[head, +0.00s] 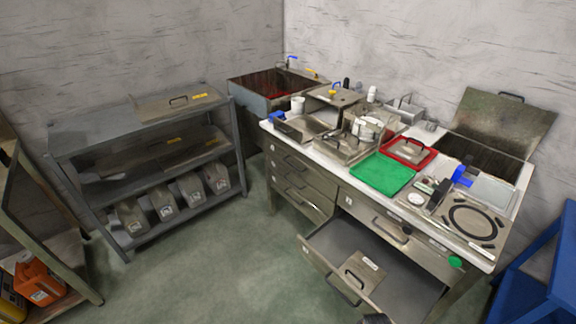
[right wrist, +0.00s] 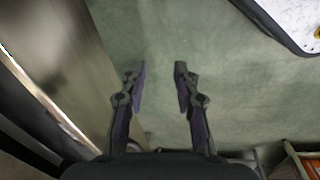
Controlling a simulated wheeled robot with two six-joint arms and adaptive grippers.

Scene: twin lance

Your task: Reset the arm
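My right gripper (right wrist: 160,80) shows in the right wrist view. Its two dark fingers are apart with nothing between them, above the green floor (right wrist: 220,80). A metal panel (right wrist: 50,50) runs along the left side of that view, close to the left finger but apart from it. In the head view, a small dark shape shows at the bottom edge; I cannot tell whether it is part of my arm. My left gripper is in neither view.
A green tray (head: 382,174) and red tray (head: 432,157) lie on top. A grey shelf (head: 95,135) stands left, a blue frame (head: 540,270) right. Floor between is clear.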

